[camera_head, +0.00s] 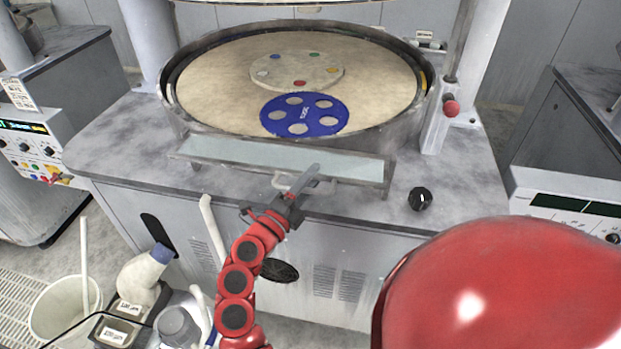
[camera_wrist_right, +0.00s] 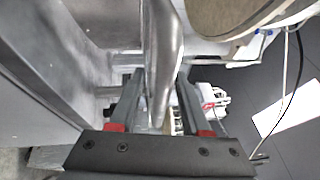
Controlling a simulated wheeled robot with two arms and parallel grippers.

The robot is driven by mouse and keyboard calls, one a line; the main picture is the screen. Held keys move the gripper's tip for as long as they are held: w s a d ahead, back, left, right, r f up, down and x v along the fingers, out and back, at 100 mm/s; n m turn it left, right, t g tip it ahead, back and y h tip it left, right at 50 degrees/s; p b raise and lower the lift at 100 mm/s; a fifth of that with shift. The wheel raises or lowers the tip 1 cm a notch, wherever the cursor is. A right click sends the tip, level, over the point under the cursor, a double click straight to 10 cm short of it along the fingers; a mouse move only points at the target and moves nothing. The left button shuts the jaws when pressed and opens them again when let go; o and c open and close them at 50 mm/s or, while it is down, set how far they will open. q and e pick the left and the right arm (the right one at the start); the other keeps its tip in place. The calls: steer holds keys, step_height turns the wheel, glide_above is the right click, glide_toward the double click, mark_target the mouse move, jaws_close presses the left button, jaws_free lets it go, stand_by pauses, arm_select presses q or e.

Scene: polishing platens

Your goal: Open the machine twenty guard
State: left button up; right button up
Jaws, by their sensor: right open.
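The guard (camera_head: 225,151) is a long, pale, translucent panel in a grey frame along the front of the round platen basin in the head view. It looks lowered, in front of the rim. A light handle (camera_head: 282,183) sticks out at its lower middle. My right gripper (camera_head: 303,182) is at this handle, its fingers reaching toward the panel. In the right wrist view, the open fingers of my right gripper (camera_wrist_right: 157,85) stand on either side of a shiny grey bar (camera_wrist_right: 160,50). I cannot tell if they touch it. My left gripper is out of view.
The basin holds a beige platen (camera_head: 220,85) with a blue disc (camera_head: 305,115) and a pale disc (camera_head: 297,70). A black knob (camera_head: 421,199) sits on the cabinet front right. A bucket (camera_head: 65,310) and bottles (camera_head: 143,275) stand at lower left.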

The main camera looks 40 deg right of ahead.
jaws_close()
steer(key=shift+r, duration=0.25)
stand_by(1.0)
